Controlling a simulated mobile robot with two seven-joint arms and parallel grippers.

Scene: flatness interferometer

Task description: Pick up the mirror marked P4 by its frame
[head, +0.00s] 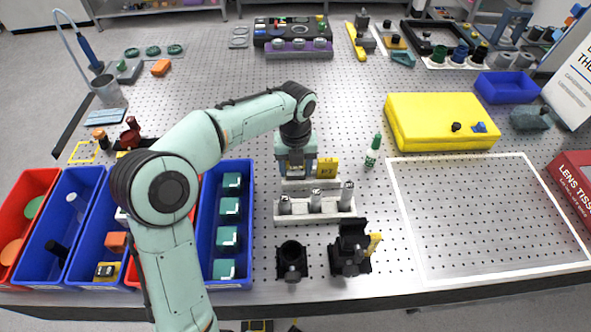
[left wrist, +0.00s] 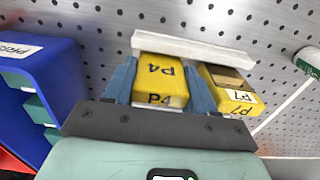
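The mirror marked P4 (left wrist: 160,80) has a yellow frame and shows between my left gripper's blue fingers in the left wrist view. My left gripper (left wrist: 161,85) appears shut on it, with a finger against each side and no clear gap. My right gripper is not in view.
Black mounts (head: 291,262) stand in front of the rack. A green bottle (head: 373,150) and yellow case (head: 441,121) are to the right. Blue bins (head: 247,190) are to the left, under my arm. A white-outlined area (head: 480,215) at right is clear.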

